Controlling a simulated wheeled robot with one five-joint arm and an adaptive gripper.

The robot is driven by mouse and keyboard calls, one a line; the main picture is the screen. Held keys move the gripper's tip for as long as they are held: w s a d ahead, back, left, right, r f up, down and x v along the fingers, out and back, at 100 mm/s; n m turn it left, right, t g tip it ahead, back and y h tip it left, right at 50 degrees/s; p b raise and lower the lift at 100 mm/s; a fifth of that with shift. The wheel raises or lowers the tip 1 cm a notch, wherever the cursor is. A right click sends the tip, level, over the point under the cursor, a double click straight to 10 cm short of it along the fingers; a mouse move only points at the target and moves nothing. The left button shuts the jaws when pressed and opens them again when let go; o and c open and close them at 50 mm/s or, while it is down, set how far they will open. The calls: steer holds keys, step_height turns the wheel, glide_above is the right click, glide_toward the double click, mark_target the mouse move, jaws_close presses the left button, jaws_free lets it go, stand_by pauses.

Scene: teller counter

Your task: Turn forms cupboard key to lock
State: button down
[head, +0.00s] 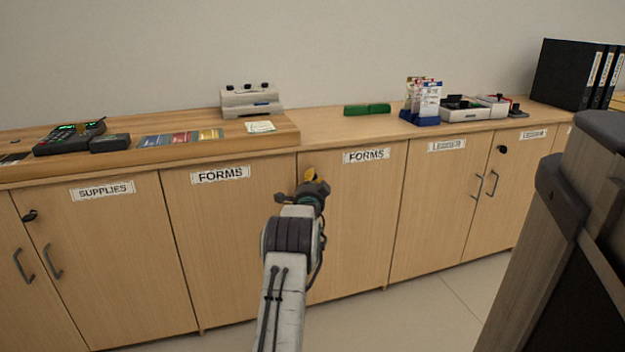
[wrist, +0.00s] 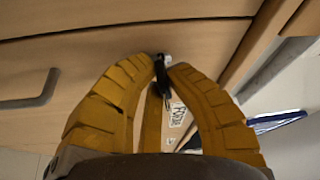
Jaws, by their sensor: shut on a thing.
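The forms cupboard has two wooden doors with FORMS labels, the left door (head: 225,250) and the right door (head: 355,225). My gripper (head: 316,180), with yellow fingers, is at the upper part of these doors, near the seam between them. In the wrist view my gripper (wrist: 164,70) is shut on a small black key (wrist: 161,78), its fingertips on either side of the key head. A pale metal lock part (wrist: 167,60) shows just beyond the key. In the head view my gripper and wrist hide the key and lock. The key's exact turn angle is hard to tell.
The supplies cupboard (head: 110,250) with a bar handle and a black key (head: 30,215) is at left. More cupboards with bar handles (head: 491,183) are at right. The counter above holds a keypad device (head: 70,137), a leaflet holder (head: 421,104) and black binders (head: 570,75).

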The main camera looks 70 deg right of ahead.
stand_by(0.3)
steer(key=c, duration=1.2)
jaws_free()
steer(key=shift+w, duration=0.1)
steer(key=shift+a, duration=0.2)
steer(key=shift+v, duration=5.85)
steer(key=shift+f, duration=0.1)
